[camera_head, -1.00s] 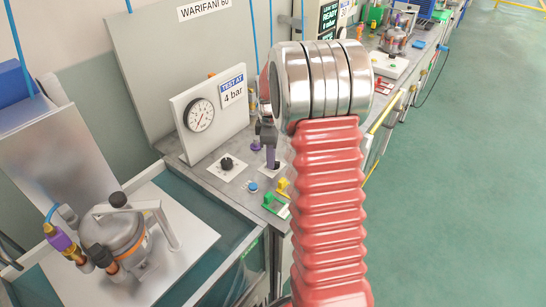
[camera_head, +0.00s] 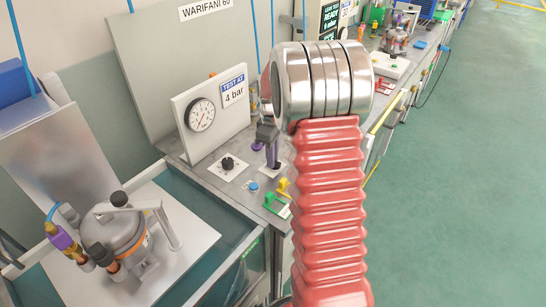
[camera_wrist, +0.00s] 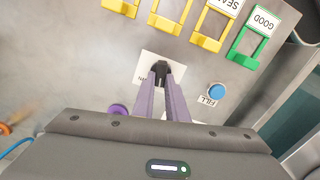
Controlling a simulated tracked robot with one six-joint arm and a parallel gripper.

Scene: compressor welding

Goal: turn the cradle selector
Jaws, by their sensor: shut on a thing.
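The cradle selector, taken to be the black knob on a small white plate, shows in the wrist view (camera_wrist: 161,68). In the head view it is mostly hidden behind my fingers. My gripper (camera_wrist: 162,76) has two purple fingers reaching down to the knob, one on each side, shut on it. In the head view my gripper (camera_head: 272,163) points down at the bench top, left of my red arm. Lettering beside the plate is partly covered by the fingers.
A blue FILL button (camera_wrist: 217,91) sits close to the right of the knob. Yellow brackets (camera_wrist: 165,22) and a green GOOD bracket (camera_wrist: 243,45) stand nearby. Another black knob (camera_head: 228,164) lies left, below the pressure gauge (camera_head: 201,115). A metal compressor (camera_head: 118,236) stands front left.

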